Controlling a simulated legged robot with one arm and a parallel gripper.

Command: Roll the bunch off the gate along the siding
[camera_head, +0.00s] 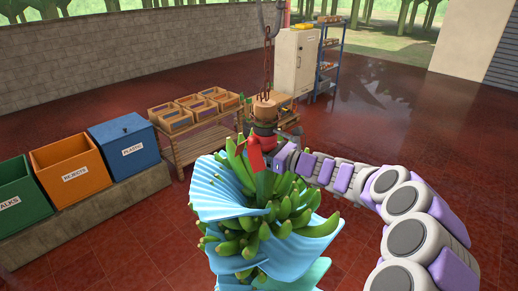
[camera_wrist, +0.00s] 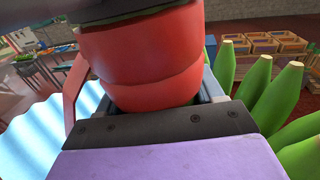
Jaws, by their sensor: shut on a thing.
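The bunch of green bananas (camera_head: 265,205) hangs below a rusty chain (camera_head: 267,60), partly wrapped in a pleated light-blue cover (camera_head: 220,195). A thick red piece (camera_head: 258,140) sits at the top of the bunch, under a tan stem end (camera_head: 264,108). My gripper (camera_head: 272,152) reaches in from the right and is shut on the red piece, which fills the wrist view between the jaws (camera_wrist: 148,105). Several green bananas (camera_wrist: 265,95) show to its right there. A grey metal hook (camera_head: 269,14) shows above the chain. I cannot make out the gate or siding.
Green, orange (camera_head: 72,168) and blue (camera_head: 125,146) bins stand on a low block wall at left. A wooden rack with crates (camera_head: 200,125) stands behind the bunch. A white cabinet (camera_head: 297,62) and blue shelf (camera_head: 328,55) stand farther back. The red tiled floor at right is open.

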